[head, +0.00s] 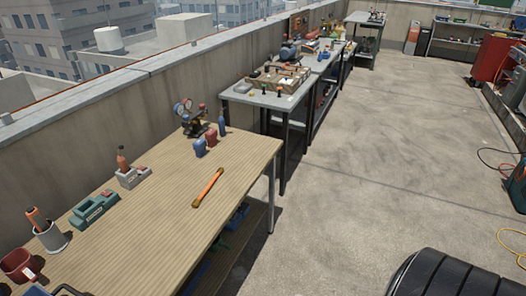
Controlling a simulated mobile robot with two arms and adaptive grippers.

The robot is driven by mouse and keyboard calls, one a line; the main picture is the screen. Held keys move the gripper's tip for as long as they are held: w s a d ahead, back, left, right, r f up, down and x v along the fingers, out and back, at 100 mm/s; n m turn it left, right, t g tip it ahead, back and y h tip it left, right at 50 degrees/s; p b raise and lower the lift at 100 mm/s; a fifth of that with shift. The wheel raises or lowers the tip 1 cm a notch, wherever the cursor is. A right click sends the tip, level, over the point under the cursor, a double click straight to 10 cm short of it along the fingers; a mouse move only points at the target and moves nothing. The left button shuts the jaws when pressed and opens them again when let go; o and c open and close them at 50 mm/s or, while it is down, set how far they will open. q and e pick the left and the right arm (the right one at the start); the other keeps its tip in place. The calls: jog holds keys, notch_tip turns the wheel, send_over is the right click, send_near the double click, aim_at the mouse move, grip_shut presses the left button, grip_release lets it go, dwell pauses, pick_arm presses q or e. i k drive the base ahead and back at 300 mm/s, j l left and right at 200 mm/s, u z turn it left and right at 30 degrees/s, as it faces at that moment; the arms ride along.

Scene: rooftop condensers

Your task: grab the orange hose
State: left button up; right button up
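A short, straight orange tube (207,188) with dark bands near its ends lies on the light wooden workbench (150,240), right of its middle. It looks like the orange hose and lies slanted, with clear tabletop around it. Neither of my grippers can be made out in the head view. A small dark curved shape shows at the bottom left edge; I cannot tell what it is.
On the bench stand a gauge set (190,118), blue and red small items, a green case (94,208), a grey cup (50,237) and a red mug (20,265). Grey tables (240,93) stand beyond. A black ribbed shape fills the bottom right. Floor between is open.

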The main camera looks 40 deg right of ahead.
aim_at(196, 203)
jog(key=i+l+z, duration=0.2)
jog(key=z, duration=0.15)
jog(key=i+l+z, duration=0.3)
jog(key=i+l+u, duration=0.1)
jog(key=u, duration=0.35)
jog(key=l+u, duration=0.35)
jog(key=u, duration=0.15)
jog(key=i, duration=0.05)
